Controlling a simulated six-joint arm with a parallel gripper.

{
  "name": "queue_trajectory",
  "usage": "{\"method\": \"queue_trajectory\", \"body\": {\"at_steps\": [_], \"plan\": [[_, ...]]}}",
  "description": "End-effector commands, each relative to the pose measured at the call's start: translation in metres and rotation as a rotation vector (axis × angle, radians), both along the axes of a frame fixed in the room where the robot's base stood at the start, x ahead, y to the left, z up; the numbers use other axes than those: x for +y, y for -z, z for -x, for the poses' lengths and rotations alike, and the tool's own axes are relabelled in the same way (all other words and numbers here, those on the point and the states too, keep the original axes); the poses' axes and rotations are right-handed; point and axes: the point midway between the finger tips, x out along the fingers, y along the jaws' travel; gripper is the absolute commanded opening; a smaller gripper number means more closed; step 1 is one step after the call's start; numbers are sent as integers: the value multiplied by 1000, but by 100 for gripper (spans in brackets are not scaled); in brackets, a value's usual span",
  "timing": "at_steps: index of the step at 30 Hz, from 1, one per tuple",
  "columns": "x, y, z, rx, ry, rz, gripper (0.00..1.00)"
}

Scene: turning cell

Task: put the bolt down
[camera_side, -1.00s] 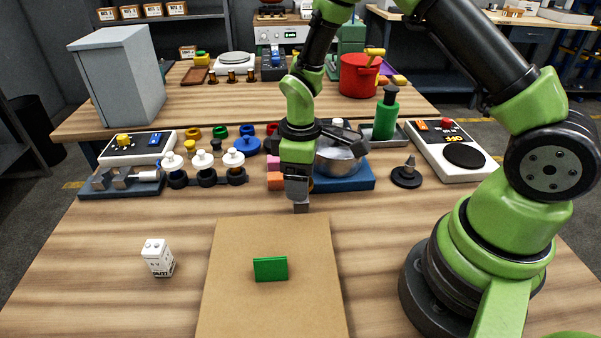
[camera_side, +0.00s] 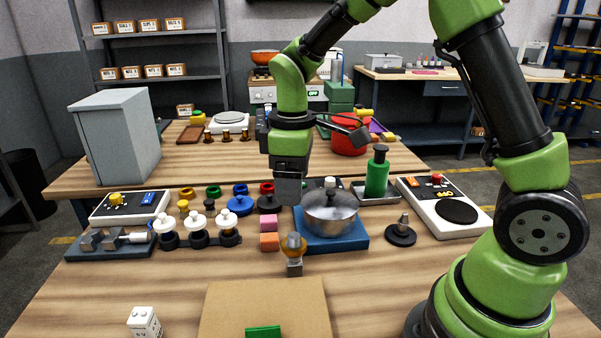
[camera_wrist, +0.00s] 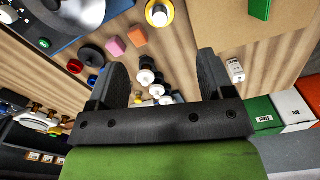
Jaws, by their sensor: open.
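The bolt, as I take it, is the piece with a round brass-coloured part and a grey block-like end (camera_side: 294,268). It stands on the wooden table just behind the brown board (camera_side: 265,305). It also shows at the top of the wrist view as a yellow ring around a pale middle (camera_wrist: 159,13). My gripper (camera_side: 290,190) is above and behind it in the side view, clear of it. In the wrist view my gripper (camera_wrist: 172,75) has its two fingers wide apart, with nothing held between them.
A steel pot (camera_side: 330,212) on a blue base stands right of the bolt. Pink and orange blocks (camera_side: 269,242) stand behind it. White-topped pieces (camera_side: 197,222) stand left. A green plate (camera_side: 263,332) is on the board, and a small white block (camera_side: 144,322) is left of it.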

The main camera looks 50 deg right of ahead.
Motion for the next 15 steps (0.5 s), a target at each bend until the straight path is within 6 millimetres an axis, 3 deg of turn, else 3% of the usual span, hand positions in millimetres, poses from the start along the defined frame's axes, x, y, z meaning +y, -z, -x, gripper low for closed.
{"method": "queue_trajectory", "body": {"at_steps": [7,12,15], "plan": [[5,-54,26,-129,178,-48,75],[12,-99,72,-277,416,-144,75],[15,-116,101,-356,549,-218,75]]}}
